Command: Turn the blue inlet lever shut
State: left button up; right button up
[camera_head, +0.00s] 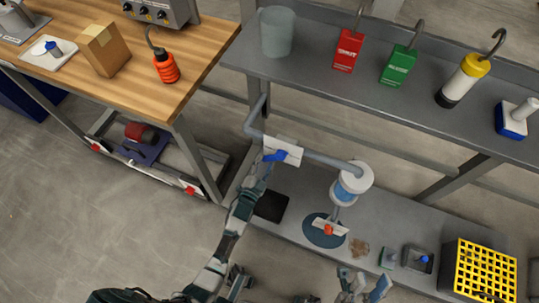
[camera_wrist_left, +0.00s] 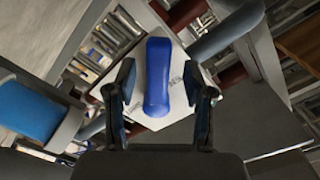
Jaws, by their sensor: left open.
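The blue inlet lever (camera_head: 278,156) sits on the grey pipe beside a white label plate (camera_head: 283,149). My left gripper (camera_head: 262,172) is just below the lever in the head view. In the left wrist view the lever (camera_wrist_left: 157,75) stands upright in the picture between the two spread fingers of my left gripper (camera_wrist_left: 160,97). The fingers are open, with a gap visible on each side of the lever. My right gripper (camera_head: 365,285) is at the bottom of the head view, its fingers apart and away from the lever.
The grey pipe (camera_head: 325,159) runs right to a white and blue filter housing (camera_head: 353,183). Below it is a red-orange handle (camera_head: 328,230).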

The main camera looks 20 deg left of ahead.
aim_at(268, 161)
pick_arm(q)
jog(key=w, duration=0.1)
jog(key=w+d, duration=0.1)
jog(key=w, duration=0.1)
jog(key=shift+w+d+r+b, duration=0.1)
jog(key=shift+d+b, duration=0.05)
jog(key=shift+b, duration=0.2)
jog(key=shift+a, duration=0.45)
jog(key=shift+c, duration=0.5)
jog(key=c, duration=0.8)
jog(key=shift+d, duration=0.2)
grip_shut()
